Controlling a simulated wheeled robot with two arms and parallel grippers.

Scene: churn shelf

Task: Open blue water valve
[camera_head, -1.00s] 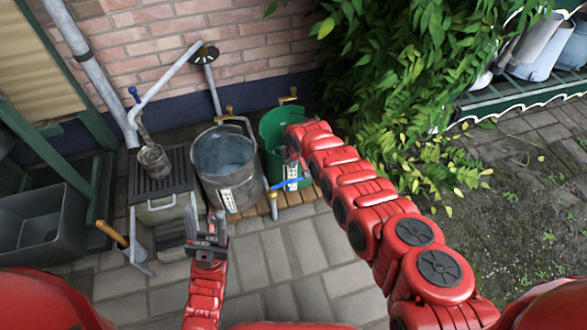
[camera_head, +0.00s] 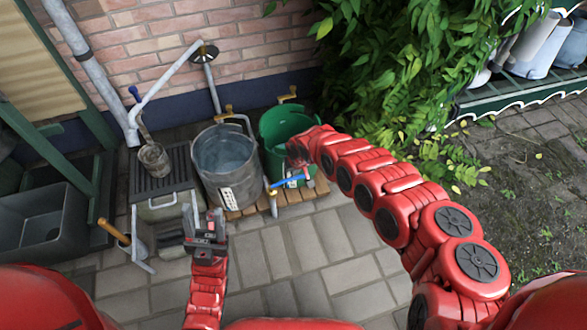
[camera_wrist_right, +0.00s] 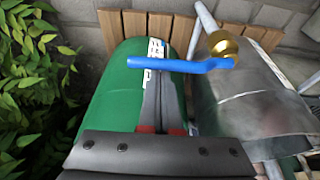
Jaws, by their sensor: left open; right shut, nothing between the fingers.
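The blue valve lever (camera_head: 290,181) sits on a pipe in front of the green bucket (camera_head: 272,128). In the right wrist view the blue lever (camera_wrist_right: 165,63) lies nearly level and joins a brass valve body (camera_wrist_right: 224,46) at its right end. My right gripper (camera_wrist_right: 160,78) is shut and empty. Its fingertips are at the lever's left half; I cannot tell whether they touch it. In the head view my right gripper is mostly hidden by its own arm. My left gripper (camera_head: 204,222) is open and empty over the paving, left of the lever.
A metal tub of water (camera_head: 224,155) stands beside the green bucket on a wooden slatted stand (camera_head: 263,203). A small metal cup (camera_head: 154,160) is on a grated stand to the left. Leafy plants (camera_head: 400,90) hang close to my right arm.

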